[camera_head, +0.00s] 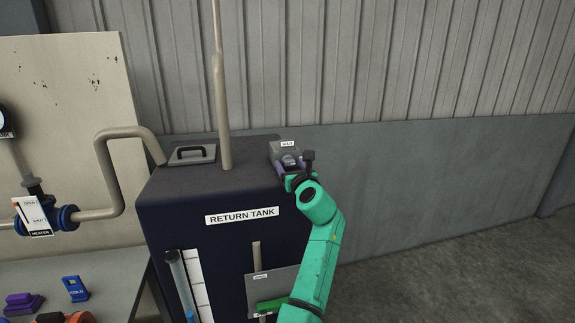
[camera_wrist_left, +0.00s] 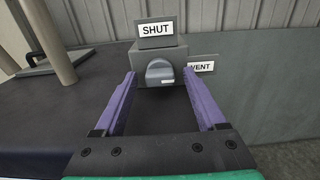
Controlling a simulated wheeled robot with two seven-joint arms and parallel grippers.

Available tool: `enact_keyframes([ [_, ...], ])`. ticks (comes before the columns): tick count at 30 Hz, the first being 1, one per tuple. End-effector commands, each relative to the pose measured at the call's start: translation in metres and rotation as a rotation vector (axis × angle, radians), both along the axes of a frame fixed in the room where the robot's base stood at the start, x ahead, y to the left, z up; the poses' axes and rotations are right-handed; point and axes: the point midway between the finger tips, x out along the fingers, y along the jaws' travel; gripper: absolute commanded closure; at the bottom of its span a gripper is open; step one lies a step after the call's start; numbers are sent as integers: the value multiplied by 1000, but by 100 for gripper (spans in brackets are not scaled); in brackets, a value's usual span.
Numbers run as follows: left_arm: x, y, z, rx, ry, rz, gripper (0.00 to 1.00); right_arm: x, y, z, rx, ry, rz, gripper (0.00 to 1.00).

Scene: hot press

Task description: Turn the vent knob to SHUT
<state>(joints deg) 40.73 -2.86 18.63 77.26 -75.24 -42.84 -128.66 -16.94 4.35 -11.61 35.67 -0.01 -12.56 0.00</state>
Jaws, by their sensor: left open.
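The vent knob (camera_wrist_left: 160,71) is a grey rounded knob on a small grey box in the left wrist view. A small label is on the knob's lower part, too small to read. My left gripper (camera_wrist_left: 158,80) is open, its two purple fingers on either side of the knob, with gaps visible. In the head view, my left gripper (camera_head: 290,165) is at the box on the tank's top right corner, partly hiding the knob. My right gripper is not in view.
The dark return tank (camera_head: 180,230) has a handled hatch (camera_head: 190,154) and a vertical pipe (camera_head: 222,120) on top, left of the vent box. A grey wall stands behind. A table (camera_head: 110,275) with coloured items is at the left.

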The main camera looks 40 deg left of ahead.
Motion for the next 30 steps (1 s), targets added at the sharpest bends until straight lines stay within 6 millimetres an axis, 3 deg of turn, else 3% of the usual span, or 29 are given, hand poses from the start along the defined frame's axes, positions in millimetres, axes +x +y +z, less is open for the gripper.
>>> enact_keyframes([
  [4, 0, 0, 1, 0, 0, 0, 27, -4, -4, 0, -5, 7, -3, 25],
  [5, 0, 0, 1, 0, 0, 0, 34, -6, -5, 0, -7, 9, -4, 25],
  [10, 0, 0, 0, -1, -1, -1, 99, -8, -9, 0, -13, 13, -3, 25],
  [20, 0, 1, 0, -19, -26, 0, 100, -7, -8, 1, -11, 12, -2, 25],
  [30, -1, 1, 0, -127, -182, 1, 100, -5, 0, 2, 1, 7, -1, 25],
])
